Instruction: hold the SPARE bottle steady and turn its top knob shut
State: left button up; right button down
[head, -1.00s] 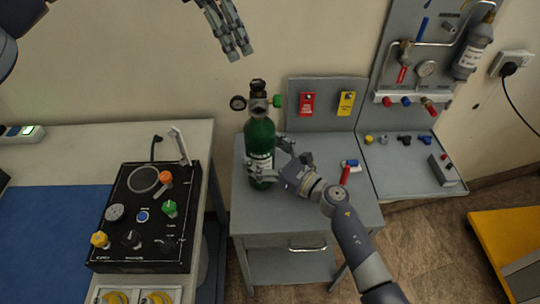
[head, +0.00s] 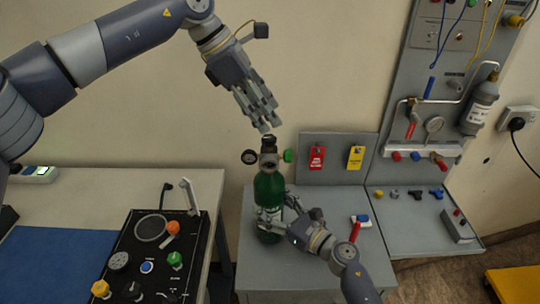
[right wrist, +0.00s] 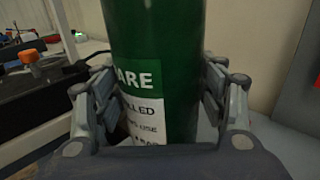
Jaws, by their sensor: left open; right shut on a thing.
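The green SPARE bottle (head: 268,190) stands upright on the grey cart, with a gauge (head: 249,157), a green side knob (head: 288,156) and a dark top knob (head: 268,141) at its head. My right gripper (head: 268,219) is shut around its lower body. In the right wrist view the bottle (right wrist: 155,40) fills the space between the fingers, and its label (right wrist: 140,100) reads "ARE" in part. My left gripper (head: 263,126) is open, pointing down just above the top knob. Whether its fingertips touch the knob I cannot tell.
A red tag (head: 317,158) and a yellow tag (head: 355,157) hang on the panel behind the cart (head: 335,230). A red-handled item lies right of the bottle. A black control box (head: 150,250) stands on the bench at left. A pipe board rises at right.

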pick_arm(q)
jog(key=s+d+f+t+h, duration=0.1)
jog(key=s+d+f+h, duration=0.25)
jog(key=d+h, duration=0.25)
jog(key=n+t+y, duration=0.1)
jog(key=n+t, duration=0.9)
jog(key=t, duration=0.3)
send_near(264, 142)
jog(key=x, duration=1.1)
jog(key=shift+w+d, duration=0.25)
jog(key=c, duration=1.1)
